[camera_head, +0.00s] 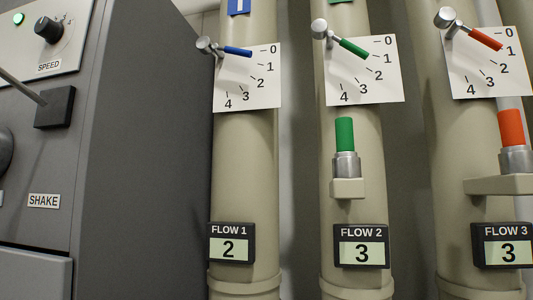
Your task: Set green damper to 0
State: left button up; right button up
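The green damper lever (353,47) sits on a white scale card (345,78) marked 0 to 4, on the middle pipe. Its metal pivot knob (319,27) is at the card's upper left. The lever slants down to the right, with its tip below the 0 mark, near 1; the exact reading is hard to tell at this angle. The FLOW 2 display (361,246) below it reads 3. Neither of my grippers is in view, and nothing touches the lever.
A blue lever (237,51) is on the left pipe, where FLOW 1 (230,243) reads 2. A red lever (486,39) is on the right pipe, where FLOW 3 (506,245) reads 3. A green cylinder (344,134) projects below the middle card. A grey machine (140,150) fills the left.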

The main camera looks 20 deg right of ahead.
aim_at(319, 28)
jog(key=k, duration=1.1)
jog(key=z, duration=0.8)
jog(key=i, duration=1.1)
jog(key=u, duration=0.15)
